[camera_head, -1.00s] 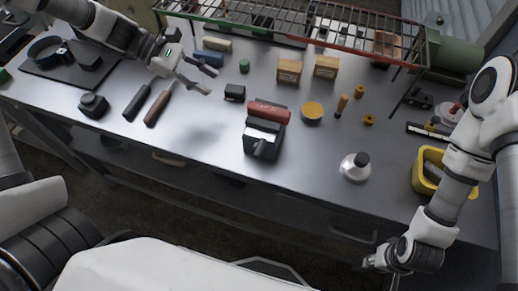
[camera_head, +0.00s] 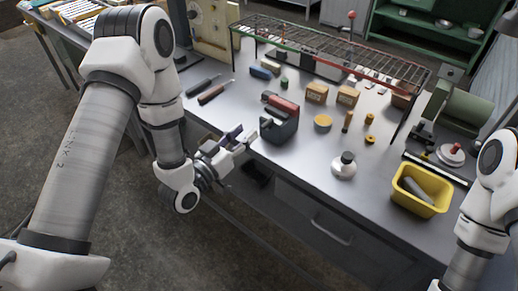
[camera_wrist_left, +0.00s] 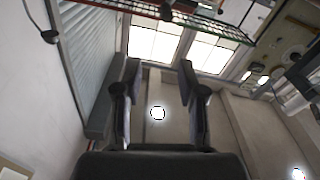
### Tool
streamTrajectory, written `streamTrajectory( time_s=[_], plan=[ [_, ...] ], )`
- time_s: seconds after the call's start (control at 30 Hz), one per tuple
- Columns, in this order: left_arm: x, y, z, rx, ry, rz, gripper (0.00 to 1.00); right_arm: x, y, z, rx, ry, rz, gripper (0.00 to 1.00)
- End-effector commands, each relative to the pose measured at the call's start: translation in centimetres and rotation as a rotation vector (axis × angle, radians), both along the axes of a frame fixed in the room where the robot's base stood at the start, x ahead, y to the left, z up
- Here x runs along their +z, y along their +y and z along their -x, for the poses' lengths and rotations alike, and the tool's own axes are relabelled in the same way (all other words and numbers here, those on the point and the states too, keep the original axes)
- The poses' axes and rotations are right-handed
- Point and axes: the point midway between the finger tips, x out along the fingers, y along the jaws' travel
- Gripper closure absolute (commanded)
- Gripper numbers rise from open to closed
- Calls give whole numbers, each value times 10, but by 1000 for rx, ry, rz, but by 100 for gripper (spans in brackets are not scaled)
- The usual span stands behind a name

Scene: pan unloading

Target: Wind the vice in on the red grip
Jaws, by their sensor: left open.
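The vice (camera_head: 279,127) is a dark block with a red grip (camera_head: 283,104) along its top. It stands on the grey bench near the front edge, in the middle of the head view. My left gripper (camera_head: 243,137) is open and empty, just left of the vice at the bench's front edge. I see no contact between them. In the left wrist view its two fingers (camera_wrist_left: 158,88) stand apart with nothing between them, and the vice does not show there. My right arm comes in at the right, its gripper out of the picture.
A wire rack (camera_head: 335,52) spans the back of the bench. Two cardboard boxes (camera_head: 347,97), a yellow-topped tin (camera_head: 323,122) and a silver knob-topped piece (camera_head: 344,166) stand right of the vice. A yellow bin (camera_head: 420,190) is farther right. Two dark-handled tools (camera_head: 214,93) lie behind left.

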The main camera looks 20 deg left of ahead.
Motion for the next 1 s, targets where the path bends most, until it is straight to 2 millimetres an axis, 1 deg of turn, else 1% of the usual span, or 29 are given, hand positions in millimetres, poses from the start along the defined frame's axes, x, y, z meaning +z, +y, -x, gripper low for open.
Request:
streamTrajectory(
  time_s=[0.03,0.1,0.13,0.27,0.4,0.53,0.67,0.87,0.97,1.0],
  plan=[
    [-15,-8,5,-19,29,-10,60,-1,0,0,0,-1,0,65],
    [-25,-11,8,-26,49,-15,60,0,0,0,1,-1,0,65],
    [-27,-11,7,-25,54,-15,60,1,0,0,1,-1,0,65],
    [-25,-16,-8,-26,52,-16,60,7,0,-1,2,-2,0,65],
    [-23,-26,-34,-26,51,-16,60,17,0,-1,1,-2,0,65],
    [-24,-33,-55,-23,52,-15,60,23,0,0,1,-1,0,65],
    [-26,-36,-64,-22,54,-12,60,25,0,0,1,-1,0,65],
    [-27,-36,-65,-20,55,-13,60,24,0,0,1,-1,0,65],
    [-27,-36,-65,-20,55,-13,92,24,0,0,1,-1,0,65],
    [-26,-36,-65,-20,55,-13,100,24,0,0,1,-1,0,65]
  ],
)
